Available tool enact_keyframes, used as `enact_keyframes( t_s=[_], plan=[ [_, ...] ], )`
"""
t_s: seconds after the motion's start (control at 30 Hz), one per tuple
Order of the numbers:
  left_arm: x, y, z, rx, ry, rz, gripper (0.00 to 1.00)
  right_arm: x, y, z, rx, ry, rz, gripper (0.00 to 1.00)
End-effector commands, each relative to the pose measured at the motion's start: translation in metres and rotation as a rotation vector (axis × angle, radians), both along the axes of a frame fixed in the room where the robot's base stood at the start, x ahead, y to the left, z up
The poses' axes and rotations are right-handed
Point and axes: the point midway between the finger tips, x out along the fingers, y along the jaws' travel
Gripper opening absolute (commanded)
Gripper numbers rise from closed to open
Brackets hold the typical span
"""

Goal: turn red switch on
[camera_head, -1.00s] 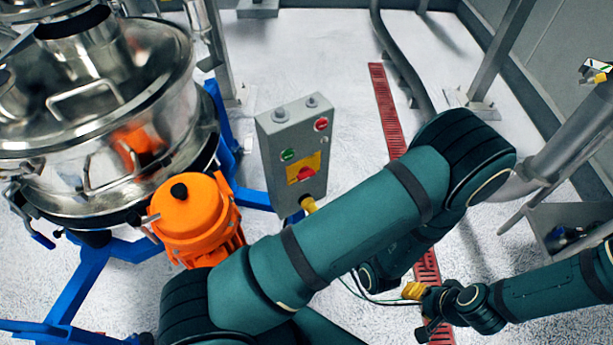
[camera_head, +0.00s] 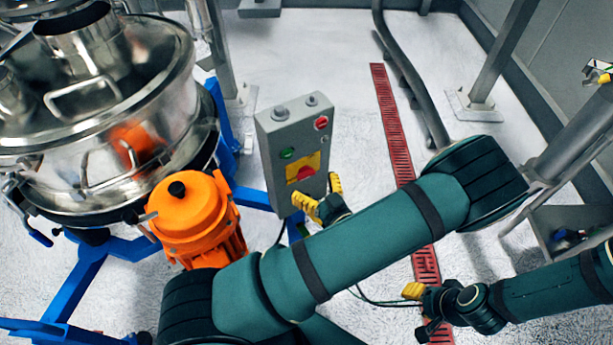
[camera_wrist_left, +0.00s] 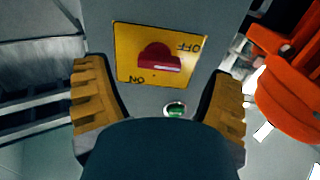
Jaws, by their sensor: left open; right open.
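The red switch (camera_head: 306,174) is a knob on a yellow plate (camera_head: 296,165) on the front of a grey control box (camera_head: 284,133). In the left wrist view the red switch (camera_wrist_left: 158,58) sits on its yellow plate between two labels, "OFF" and "ON", which appear upside down. My left gripper (camera_head: 320,195) is open and empty at the lower right of the box, close to the switch. Its yellow fingers (camera_wrist_left: 160,95) spread either side of the box face in the wrist view. My right gripper (camera_head: 417,310) is open, low at the right, away from the box.
A green button (camera_head: 287,153) and a red button (camera_head: 321,123) are on the same box. The green button also shows in the wrist view (camera_wrist_left: 176,110). An orange motor (camera_head: 196,215) and a steel sifter (camera_head: 110,150) on a blue frame (camera_head: 92,285) stand left of the box.

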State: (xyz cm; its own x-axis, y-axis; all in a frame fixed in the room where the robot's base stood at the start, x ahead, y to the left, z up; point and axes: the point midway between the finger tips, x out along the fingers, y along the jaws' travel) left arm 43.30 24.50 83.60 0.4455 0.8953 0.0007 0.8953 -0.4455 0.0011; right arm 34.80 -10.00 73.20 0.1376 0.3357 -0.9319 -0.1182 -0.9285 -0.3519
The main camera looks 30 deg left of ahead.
Motion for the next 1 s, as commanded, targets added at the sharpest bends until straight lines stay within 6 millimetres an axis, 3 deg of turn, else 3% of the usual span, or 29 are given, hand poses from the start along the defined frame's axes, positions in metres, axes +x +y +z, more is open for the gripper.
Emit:
enact_keyframes(
  t_s=[0.23,0.63,0.67,0.83,1.0],
  plan=[
    [0.014,0.027,0.000,-0.001,0.000,0.000,0.83,0.001,0.000,-0.003,0.000,-0.002,-0.001,0.47],
    [0.017,0.033,0.000,0.000,0.000,-0.001,0.83,0.001,0.000,-0.003,0.000,-0.002,-0.001,0.47],
    [0.017,0.033,0.000,0.000,0.000,-0.001,0.76,0.001,0.000,-0.003,0.000,-0.002,-0.001,0.47],
    [0.017,0.033,0.000,0.000,0.000,-0.001,0.16,0.001,0.000,-0.003,0.000,-0.002,-0.001,0.47],
    [0.017,0.033,0.000,0.000,0.002,-0.001,0.15,0.001,0.000,-0.003,0.000,-0.002,-0.001,0.47]
  ],
)
